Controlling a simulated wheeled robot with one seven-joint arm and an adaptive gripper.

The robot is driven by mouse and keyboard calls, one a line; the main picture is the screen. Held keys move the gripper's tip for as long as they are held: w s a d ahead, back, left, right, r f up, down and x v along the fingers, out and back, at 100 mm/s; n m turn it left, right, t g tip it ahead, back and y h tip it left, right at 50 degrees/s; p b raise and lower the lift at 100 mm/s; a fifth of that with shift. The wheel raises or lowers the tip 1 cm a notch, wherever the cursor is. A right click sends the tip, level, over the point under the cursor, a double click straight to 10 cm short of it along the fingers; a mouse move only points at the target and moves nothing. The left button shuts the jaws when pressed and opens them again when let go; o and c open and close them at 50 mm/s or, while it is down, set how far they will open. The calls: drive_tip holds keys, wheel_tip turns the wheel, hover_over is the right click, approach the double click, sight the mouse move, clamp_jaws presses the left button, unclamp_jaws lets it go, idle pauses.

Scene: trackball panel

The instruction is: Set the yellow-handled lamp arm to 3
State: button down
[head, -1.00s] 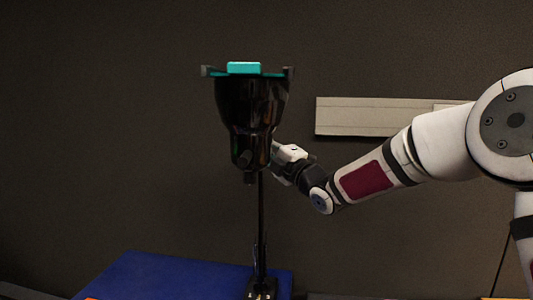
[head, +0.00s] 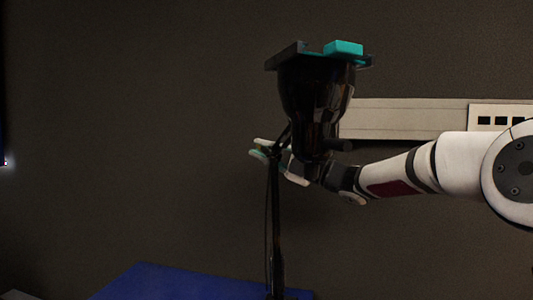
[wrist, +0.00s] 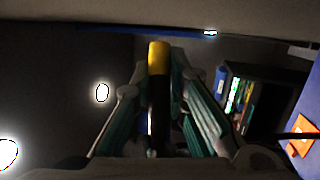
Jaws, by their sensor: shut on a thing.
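In the head view a black lamp head (head: 315,95) with a teal block (head: 343,48) on top stands above a thin dark pole (head: 278,225). My gripper (head: 264,150) is beside the pole's upper end, below and left of the lamp head, partly hidden behind it. In the wrist view a black bar with a yellow end, the yellow handle (wrist: 158,57), lies between my gripper's teal-padded fingers (wrist: 160,105). The gripper is shut on it. No scale or number 3 can be read in either view.
A blue surface (head: 180,284) lies below the pole. A pale wall strip (head: 400,118) runs behind my arm, with a panel of dark squares (head: 500,119) at right. The wrist view shows a dark shelf (wrist: 250,100) and an orange object (wrist: 302,135).

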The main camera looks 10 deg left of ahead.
idle(0.3)
drive_tip(key=c, duration=1.6)
unclamp_jaws()
drive_tip(key=shift+o, duration=0.2)
drive_tip(key=v, duration=1.2)
